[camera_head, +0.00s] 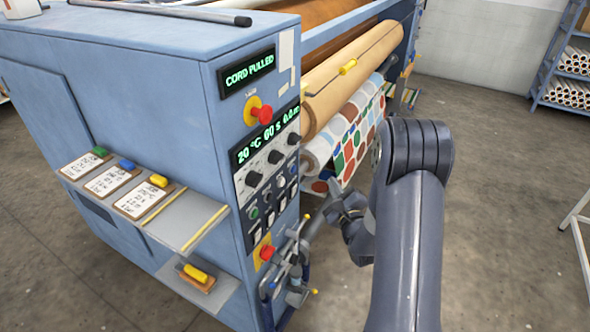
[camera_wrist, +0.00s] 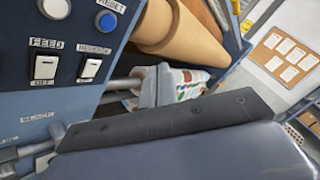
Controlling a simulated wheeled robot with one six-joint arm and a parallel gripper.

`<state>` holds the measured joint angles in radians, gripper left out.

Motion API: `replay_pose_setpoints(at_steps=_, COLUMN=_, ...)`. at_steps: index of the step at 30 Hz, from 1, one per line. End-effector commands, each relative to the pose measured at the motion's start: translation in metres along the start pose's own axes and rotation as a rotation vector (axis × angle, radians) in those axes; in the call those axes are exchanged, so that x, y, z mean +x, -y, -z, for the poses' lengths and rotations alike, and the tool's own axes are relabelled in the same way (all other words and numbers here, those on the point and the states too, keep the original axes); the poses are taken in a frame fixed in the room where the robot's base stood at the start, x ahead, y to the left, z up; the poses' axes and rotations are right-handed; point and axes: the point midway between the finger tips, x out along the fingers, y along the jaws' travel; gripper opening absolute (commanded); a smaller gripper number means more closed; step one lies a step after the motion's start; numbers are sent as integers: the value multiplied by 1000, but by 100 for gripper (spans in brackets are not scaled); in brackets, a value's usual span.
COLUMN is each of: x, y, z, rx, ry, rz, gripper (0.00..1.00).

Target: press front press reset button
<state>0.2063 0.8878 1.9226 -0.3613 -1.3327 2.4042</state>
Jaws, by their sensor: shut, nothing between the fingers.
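The calender press's blue control end (camera_head: 222,150) stands left of centre in the head view, with a knob-and-button panel (camera_head: 266,185) on its face. In the wrist view, a round blue button (camera_wrist: 106,20) sits under the RESET label at the top. My gripper (camera_head: 337,208) is shut and empty, low to the right of the panel and apart from it. Its fingertips are small and hard to make out. A dark part of my arm fills the bottom of the wrist view.
A display (camera_head: 249,73) reads CORD PULLED. Red mushroom buttons sit above (camera_head: 262,114) and below (camera_head: 266,252) the panel. FEED (camera_wrist: 45,67) and neighbouring switches lie below the blue button. A tan roll (camera_head: 345,80) and a patterned sheet (camera_head: 350,130) border the panel's right. Shelves with cards jut out left.

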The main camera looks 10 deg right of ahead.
Motion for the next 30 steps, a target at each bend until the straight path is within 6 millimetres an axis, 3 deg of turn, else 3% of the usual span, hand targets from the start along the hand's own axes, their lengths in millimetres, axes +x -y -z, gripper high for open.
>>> replay_pose_setpoints(at_steps=7, x=6, y=-4, z=-6, rx=-1, ry=1, rz=-2, gripper=0)
replay_pose_setpoints(at_steps=21, x=49, y=-38, z=-35, rx=-2, ry=2, rz=-1, gripper=0)
replay_pose_setpoints(at_steps=30, x=61, y=-45, z=-44, rx=-2, ry=-1, rz=-1, gripper=0)
